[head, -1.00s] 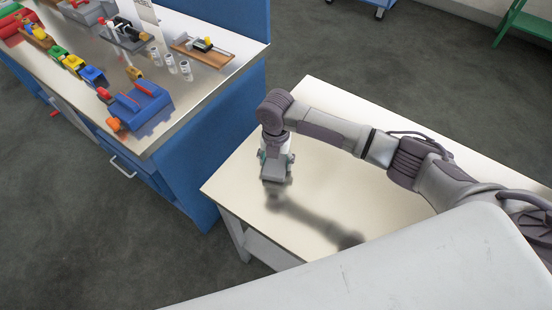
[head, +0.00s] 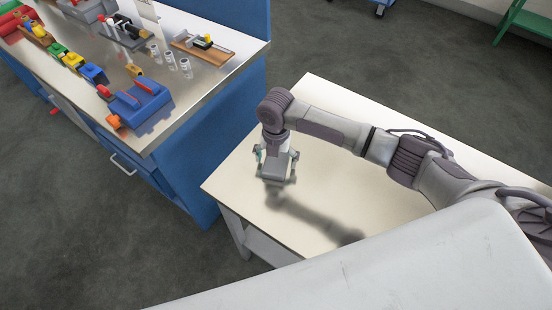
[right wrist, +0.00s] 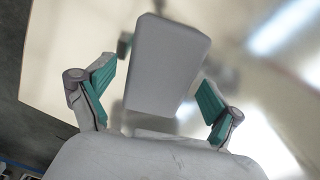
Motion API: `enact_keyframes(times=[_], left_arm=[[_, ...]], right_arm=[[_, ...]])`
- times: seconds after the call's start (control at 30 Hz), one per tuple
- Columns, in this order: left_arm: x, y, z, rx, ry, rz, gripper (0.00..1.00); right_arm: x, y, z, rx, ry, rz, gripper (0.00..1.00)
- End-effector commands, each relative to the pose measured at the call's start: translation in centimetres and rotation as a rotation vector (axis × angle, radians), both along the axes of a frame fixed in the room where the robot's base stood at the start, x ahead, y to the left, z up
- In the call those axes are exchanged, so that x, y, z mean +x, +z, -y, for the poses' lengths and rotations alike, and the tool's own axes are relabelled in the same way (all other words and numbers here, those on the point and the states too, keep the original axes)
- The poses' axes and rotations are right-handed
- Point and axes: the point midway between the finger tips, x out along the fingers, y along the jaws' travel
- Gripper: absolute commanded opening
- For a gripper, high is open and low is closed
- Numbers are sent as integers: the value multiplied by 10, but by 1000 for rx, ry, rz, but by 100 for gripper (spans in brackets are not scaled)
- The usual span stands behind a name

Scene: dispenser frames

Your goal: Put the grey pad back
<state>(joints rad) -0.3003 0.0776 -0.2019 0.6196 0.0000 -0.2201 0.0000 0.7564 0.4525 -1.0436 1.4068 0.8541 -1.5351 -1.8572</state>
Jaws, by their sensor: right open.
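The grey pad (right wrist: 165,62) is a plain rounded block in the right wrist view, between the two teal-lined fingers of my right gripper (right wrist: 157,90). Gaps show on both sides of it, so the fingers do not grip it. In the head view my right gripper (head: 276,157) points down over the pale table, fingers spread around the grey pad (head: 276,172). I cannot tell whether the pad's lower end touches the table. My left gripper is not in view.
The pale table (head: 335,125) is otherwise bare around the gripper. To the left, a blue bench (head: 215,75) carries a blue and red device (head: 140,103), clear cups (head: 170,62), a brown board (head: 203,48) and several coloured blocks. A floor gap lies before the bench.

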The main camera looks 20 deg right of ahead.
Motion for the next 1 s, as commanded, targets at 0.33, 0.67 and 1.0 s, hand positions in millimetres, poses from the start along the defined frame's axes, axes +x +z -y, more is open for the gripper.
enact_keyframes(times=[0.33,0.67,1.0], left_arm=[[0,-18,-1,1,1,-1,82],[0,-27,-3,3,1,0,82],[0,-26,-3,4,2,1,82]], right_arm=[[2,65,0,1,1,6,92],[1,114,0,1,-1,2,92],[1,119,0,1,-1,0,92]])
